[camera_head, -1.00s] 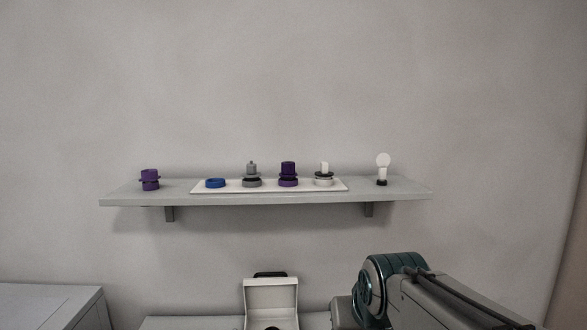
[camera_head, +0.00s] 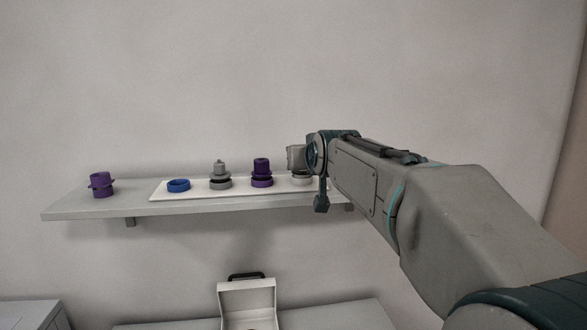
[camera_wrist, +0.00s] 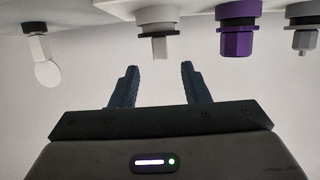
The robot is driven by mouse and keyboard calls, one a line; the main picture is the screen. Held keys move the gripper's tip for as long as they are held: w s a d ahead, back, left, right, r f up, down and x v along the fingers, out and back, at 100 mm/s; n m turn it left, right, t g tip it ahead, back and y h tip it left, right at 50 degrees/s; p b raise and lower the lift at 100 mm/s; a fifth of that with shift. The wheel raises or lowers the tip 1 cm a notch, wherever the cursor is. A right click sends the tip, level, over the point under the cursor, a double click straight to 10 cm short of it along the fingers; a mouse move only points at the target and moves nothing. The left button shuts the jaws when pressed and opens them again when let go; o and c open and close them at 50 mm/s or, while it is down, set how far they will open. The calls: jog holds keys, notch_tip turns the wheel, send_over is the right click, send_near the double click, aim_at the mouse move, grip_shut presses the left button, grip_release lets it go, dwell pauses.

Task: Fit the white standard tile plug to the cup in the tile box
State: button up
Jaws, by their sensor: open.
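The white plug (camera_wrist: 160,47) with a dark collar stands in a white ring-shaped base (camera_wrist: 157,14) on the shelf, inverted in the wrist view. In the head view my arm hides the plug, and only its pale base (camera_head: 302,181) shows. My gripper (camera_wrist: 158,78) is open and empty. Its two fingers point toward the plug, one to either side in the picture, apart from it. In the head view my arm hides the fingers. A white box (camera_head: 247,296) with a raised lid and dark handle stands below the shelf. Its inside is mostly cut off, so I cannot make out the cup.
A purple plug (camera_head: 261,167), a grey plug (camera_head: 220,169) and a blue ring (camera_head: 178,185) stand on a white board (camera_head: 160,195). A loose purple piece (camera_head: 102,184) is at the shelf's left. A bulb (camera_wrist: 43,60) stands near the white plug. The wall is close behind.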

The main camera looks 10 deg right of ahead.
jog(key=shift+f+p+x, duration=0.15)
jog(key=shift+p+x, duration=0.45)
jog(key=shift+x, duration=0.95)
jog(key=shift+f+p+x, duration=0.1)
jog(key=shift+p+x, duration=0.45)
jog(key=shift+x, duration=0.95)
jog(key=shift+s+a, duration=0.1)
grip_shut()
